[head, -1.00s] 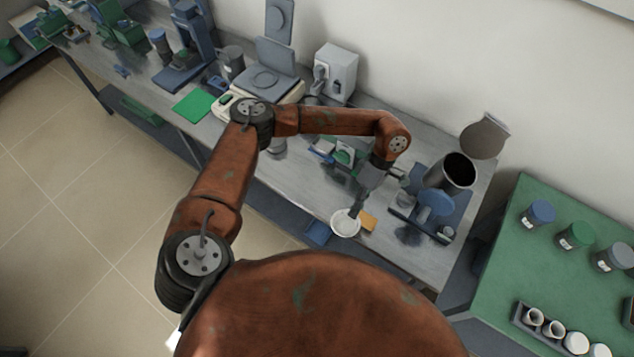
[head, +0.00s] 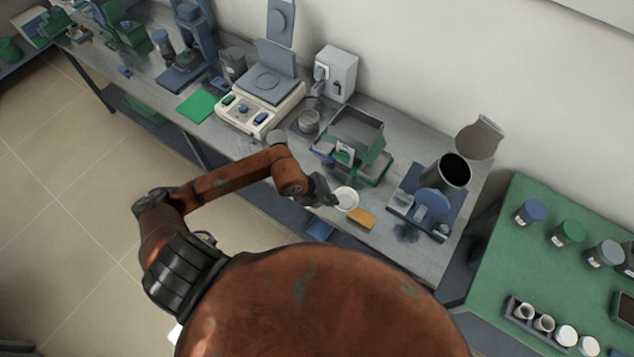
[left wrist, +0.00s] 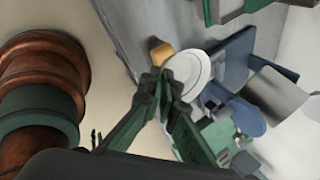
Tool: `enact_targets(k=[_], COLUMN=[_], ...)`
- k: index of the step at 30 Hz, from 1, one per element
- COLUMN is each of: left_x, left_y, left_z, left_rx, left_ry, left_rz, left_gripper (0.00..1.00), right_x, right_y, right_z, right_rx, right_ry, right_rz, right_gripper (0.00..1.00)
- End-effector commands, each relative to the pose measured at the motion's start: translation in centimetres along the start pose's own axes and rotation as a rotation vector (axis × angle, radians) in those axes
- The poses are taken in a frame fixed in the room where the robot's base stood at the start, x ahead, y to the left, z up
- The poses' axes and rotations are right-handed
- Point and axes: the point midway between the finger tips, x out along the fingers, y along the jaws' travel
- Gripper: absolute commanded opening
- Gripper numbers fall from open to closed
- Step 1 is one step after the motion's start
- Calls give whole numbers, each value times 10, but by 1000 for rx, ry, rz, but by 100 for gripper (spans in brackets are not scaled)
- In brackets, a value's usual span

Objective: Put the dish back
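The white round dish (head: 347,199) is above the front part of the grey bench, just left of and behind an orange block. It also shows in the left wrist view (left wrist: 190,72), tilted in that picture. My left gripper (head: 328,193) reaches it from the left. In the left wrist view its fingertips (left wrist: 164,88) meet at the near rim of the dish and look closed on it. The small gap between dish and bench is hard to judge. My right gripper is in neither view.
The orange block (head: 361,218) lies beside the dish. A green-and-grey device (head: 356,142) stands behind it. A blue-based stand with a dark-mouthed cylinder (head: 452,172) is to the right. A balance (head: 262,100) stands further left. A green table (head: 575,262) is at the right.

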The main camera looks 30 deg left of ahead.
Motion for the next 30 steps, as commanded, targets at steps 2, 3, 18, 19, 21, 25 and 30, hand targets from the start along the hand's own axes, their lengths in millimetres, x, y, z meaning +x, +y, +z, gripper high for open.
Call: enact_targets(k=[2,3,18,19,21,25,30], left_x=[-4,-5,16,18,27,47,62], left_y=[7,10,42,45,52,66,76], left_z=[6,10,95,102,115,133,148], left_rx=[-87,-121,-202,-203,-203,-203,-199], left_ry=[-48,-68,-114,-113,-111,-109,-109], left_rz=[-2,-1,5,5,4,4,1], left_gripper=[0,0,0,0,0,0,0], right_x=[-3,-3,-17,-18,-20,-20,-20], right_y=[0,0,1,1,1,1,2], right_z=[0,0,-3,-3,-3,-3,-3], right_rx=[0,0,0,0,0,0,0], right_ry=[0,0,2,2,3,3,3], right_rz=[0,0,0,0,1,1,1], right_gripper=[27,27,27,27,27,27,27])
